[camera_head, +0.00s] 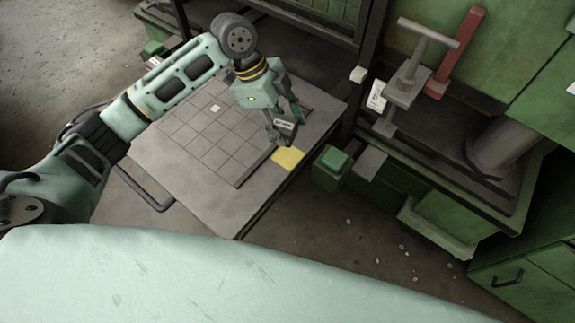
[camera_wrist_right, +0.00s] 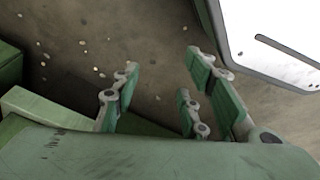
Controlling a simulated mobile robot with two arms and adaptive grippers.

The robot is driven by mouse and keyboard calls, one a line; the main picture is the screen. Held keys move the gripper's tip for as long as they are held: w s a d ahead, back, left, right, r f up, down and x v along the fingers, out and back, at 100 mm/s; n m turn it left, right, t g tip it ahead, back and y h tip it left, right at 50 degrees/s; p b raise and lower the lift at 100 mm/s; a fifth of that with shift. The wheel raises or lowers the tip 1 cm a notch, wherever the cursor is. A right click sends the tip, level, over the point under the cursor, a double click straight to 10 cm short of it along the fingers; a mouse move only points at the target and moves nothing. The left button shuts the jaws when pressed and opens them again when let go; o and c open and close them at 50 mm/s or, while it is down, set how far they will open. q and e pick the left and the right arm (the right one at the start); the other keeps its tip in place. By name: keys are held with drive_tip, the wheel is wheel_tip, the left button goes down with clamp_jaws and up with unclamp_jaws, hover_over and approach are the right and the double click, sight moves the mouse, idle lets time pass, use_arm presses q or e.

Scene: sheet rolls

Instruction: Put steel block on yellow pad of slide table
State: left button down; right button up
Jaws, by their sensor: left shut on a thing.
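The steel block (camera_head: 285,127) is a small dark grey block with a white label. My left gripper (camera_head: 284,130) is shut on it, just behind the yellow pad (camera_head: 288,157). The pad is a flat yellow square on the right part of the slide table (camera_head: 205,192). The block appears close above the table; I cannot tell whether it touches it. My right gripper (camera_wrist_right: 165,100) shows in the right wrist view with its fingers spread apart and nothing between them. It is not visible in the head view.
A green machine with a T-handle (camera_head: 411,75) and a red upright (camera_head: 456,53) stands on the right. A green block-shaped part (camera_head: 332,168) sits close to the table's right edge. Pale chips lie on the floor. Grid lines mark the clear tabletop.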

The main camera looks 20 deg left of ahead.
use_arm(q)
drive_tip(key=w+m+b, duration=0.1)
drive_tip(key=f+m+g+b, duration=0.1)
drive_tip(key=shift+w+d+f+m+b, duration=0.1)
drive_tip(key=shift+w+d+m+b, duration=0.15)
drive_tip(key=shift+w+m+b, duration=0.15)
drive_tip(key=shift+f+m, duration=0.2)
drive_tip(key=shift+m, duration=0.1)
wheel_tip(320, 180, down, 5)
drive_tip(key=shift+r+b, duration=0.1)
drive_tip(key=shift+b, duration=0.6)
drive_tip(key=shift+f+b, duration=0.4)
drive_tip(key=shift+f, duration=1.9)
use_arm(e)
drive_tip(key=w+r, duration=0.4)
drive_tip(key=r, duration=0.2)
drive_tip(key=shift+a+r+t, duration=0.25)
drive_tip(key=shift+r+t, duration=0.05)
drive_tip(key=shift+r, duration=0.1)
use_arm(q)
drive_tip(key=shift+f, duration=0.15)
drive_tip(key=c, duration=1)
unclamp_jaws()
drive_tip(key=shift+f, duration=0.1)
